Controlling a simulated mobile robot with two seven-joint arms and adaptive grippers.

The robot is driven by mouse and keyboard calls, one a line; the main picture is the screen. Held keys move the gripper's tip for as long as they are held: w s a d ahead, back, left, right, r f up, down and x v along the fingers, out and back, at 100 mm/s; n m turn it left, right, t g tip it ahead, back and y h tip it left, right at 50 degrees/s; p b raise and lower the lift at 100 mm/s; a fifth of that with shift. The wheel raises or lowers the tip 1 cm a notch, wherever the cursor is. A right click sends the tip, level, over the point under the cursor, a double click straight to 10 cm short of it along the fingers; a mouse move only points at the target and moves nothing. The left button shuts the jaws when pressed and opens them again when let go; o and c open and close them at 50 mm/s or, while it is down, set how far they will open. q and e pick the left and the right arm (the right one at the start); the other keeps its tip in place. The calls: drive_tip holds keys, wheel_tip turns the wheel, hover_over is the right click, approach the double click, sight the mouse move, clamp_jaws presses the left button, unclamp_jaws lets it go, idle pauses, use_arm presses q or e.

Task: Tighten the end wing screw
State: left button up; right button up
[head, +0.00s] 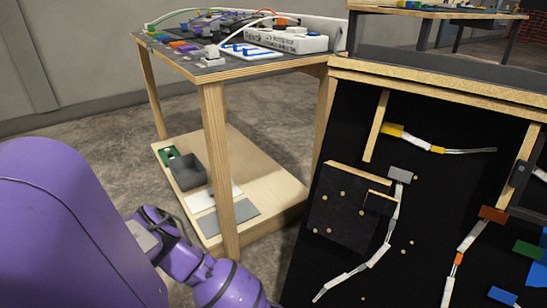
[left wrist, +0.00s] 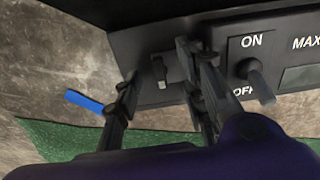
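In the left wrist view, my left gripper (left wrist: 157,62) is open, one dark finger on each side of a small dark part (left wrist: 160,74) with a pale end. This part sits on the front of a black console (left wrist: 135,42) and may be the end wing screw; its shape is too small and dark to be sure. I cannot tell whether either finger touches it. The right finger is between this part and a toggle switch (left wrist: 257,82) marked ON and OFF. In the head view a purple arm of mine comes in from the left, its gripper out of sight. My right gripper shows in neither view.
The toggle stands close beside the right finger. A blue strip (left wrist: 84,101) and a green surface (left wrist: 60,140) lie below the console. In the head view, a wooden table (head: 190,68) holds a power strip (head: 290,40); a black board with wires (head: 345,135) stands at the right.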

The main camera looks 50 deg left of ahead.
use_arm(q)
drive_tip(key=shift+r, duration=0.2)
wheel_tip(320, 180, up, 4)
drive_tip(key=p, duration=0.3)
drive_tip(key=shift+f, duration=0.25)
drive_tip(key=shift+r+p, duration=0.6)
drive_tip(key=shift+p, duration=0.05)
use_arm(e)
drive_tip(key=r, duration=0.4)
drive_tip(key=shift+w, duration=0.2)
use_arm(q)
drive_tip(key=shift+f, duration=0.1)
use_arm(e)
drive_tip(key=shift+d, duration=0.1)
